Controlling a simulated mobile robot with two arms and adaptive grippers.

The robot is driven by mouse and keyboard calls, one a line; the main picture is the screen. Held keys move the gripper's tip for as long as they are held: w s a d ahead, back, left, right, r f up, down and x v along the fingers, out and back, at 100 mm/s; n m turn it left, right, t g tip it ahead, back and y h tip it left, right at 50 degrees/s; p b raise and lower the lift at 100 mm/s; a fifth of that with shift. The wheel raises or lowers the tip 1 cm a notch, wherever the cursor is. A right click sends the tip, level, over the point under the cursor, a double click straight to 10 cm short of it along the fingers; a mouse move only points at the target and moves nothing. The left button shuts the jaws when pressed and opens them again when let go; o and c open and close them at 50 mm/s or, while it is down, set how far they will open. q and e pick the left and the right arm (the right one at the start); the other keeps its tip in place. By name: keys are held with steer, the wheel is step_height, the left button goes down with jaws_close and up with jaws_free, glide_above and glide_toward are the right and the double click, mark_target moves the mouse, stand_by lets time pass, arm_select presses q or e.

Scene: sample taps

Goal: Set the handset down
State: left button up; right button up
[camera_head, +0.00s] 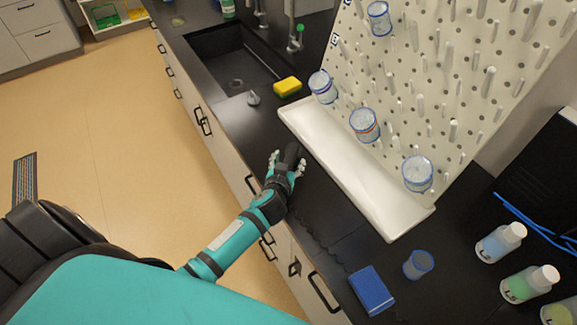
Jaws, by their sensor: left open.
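My left gripper (288,166) reaches over the front part of the black counter (325,215), beside the white drip tray. Its pale fingertips are spread and it is open. A small dark object (291,153), perhaps the handset, shows between the fingers. It is black against the black counter, so I cannot tell its full shape or whether it touches the counter. My right gripper is not in view.
A pegboard rack (455,55) holds several blue-rimmed beakers above a white tray (350,175). A yellow sponge (288,87) lies by the sink (235,65). A blue box (371,290), a blue cup (418,264) and several bottles (500,243) stand at the lower right.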

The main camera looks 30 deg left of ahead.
arm_select(q)
steer(key=shift+c, duration=0.4)
steer(key=c, duration=1.1)
jaws_close()
steer(key=shift+r, duration=0.15)
